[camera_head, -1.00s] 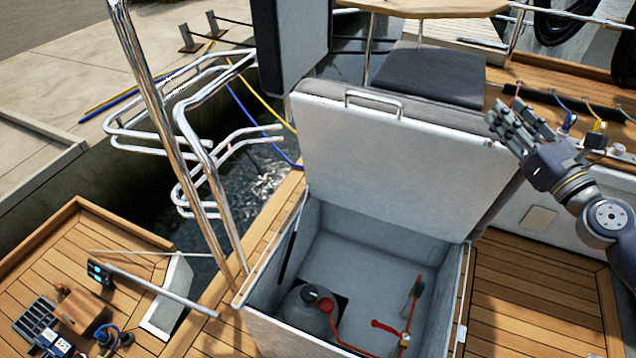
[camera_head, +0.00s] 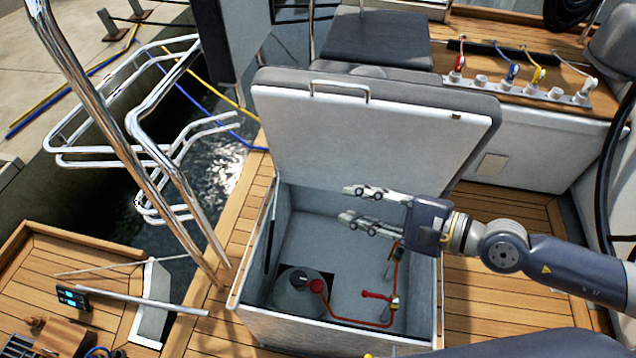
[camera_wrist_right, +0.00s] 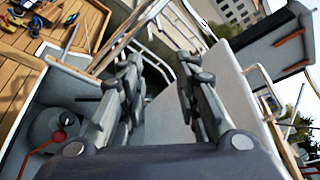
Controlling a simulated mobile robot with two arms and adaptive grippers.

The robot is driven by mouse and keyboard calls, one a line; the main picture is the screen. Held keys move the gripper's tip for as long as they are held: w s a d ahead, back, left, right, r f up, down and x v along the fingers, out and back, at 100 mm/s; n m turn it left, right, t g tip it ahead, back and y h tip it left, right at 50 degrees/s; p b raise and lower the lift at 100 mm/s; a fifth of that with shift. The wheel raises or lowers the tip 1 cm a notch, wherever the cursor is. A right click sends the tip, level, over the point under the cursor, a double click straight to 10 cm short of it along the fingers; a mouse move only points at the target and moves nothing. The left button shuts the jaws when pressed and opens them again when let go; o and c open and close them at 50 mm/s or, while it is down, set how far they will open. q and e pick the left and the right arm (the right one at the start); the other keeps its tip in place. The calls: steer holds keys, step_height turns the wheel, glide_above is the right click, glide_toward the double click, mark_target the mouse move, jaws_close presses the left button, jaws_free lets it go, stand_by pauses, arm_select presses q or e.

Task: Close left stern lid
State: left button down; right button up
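The stern lid (camera_head: 365,130) stands raised, leaning back behind its locker, with a metal handle (camera_head: 338,90) along its top edge. The open locker (camera_head: 340,232) below holds a grey round tank (camera_head: 298,292) and a red hose (camera_head: 345,318). My right gripper (camera_head: 348,208) reaches in from the right, in front of the lid's lower part and above the locker opening. Its two fingers are apart with nothing between them. In the right wrist view the open fingers (camera_wrist_right: 160,100) show the lid (camera_wrist_right: 222,90) to their right and the tank (camera_wrist_right: 55,128) at lower left. My left gripper is not in view.
Steel rails (camera_head: 150,150) stand left of the locker beside the water. A grey cushion (camera_head: 375,40) lies behind the lid. A row of coloured ropes (camera_head: 515,75) is on the right bench. A steering wheel (camera_head: 612,170) stands at the right edge.

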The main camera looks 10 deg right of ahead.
steer(key=p+x, duration=0.4)
steer(key=x, duration=0.4)
steer(key=shift+a+p, duration=0.35)
steer(key=shift+w+f, duration=0.1)
steer(key=shift+w, duration=0.05)
jaws_close()
jaws_free()
steer(key=v, duration=1.2)
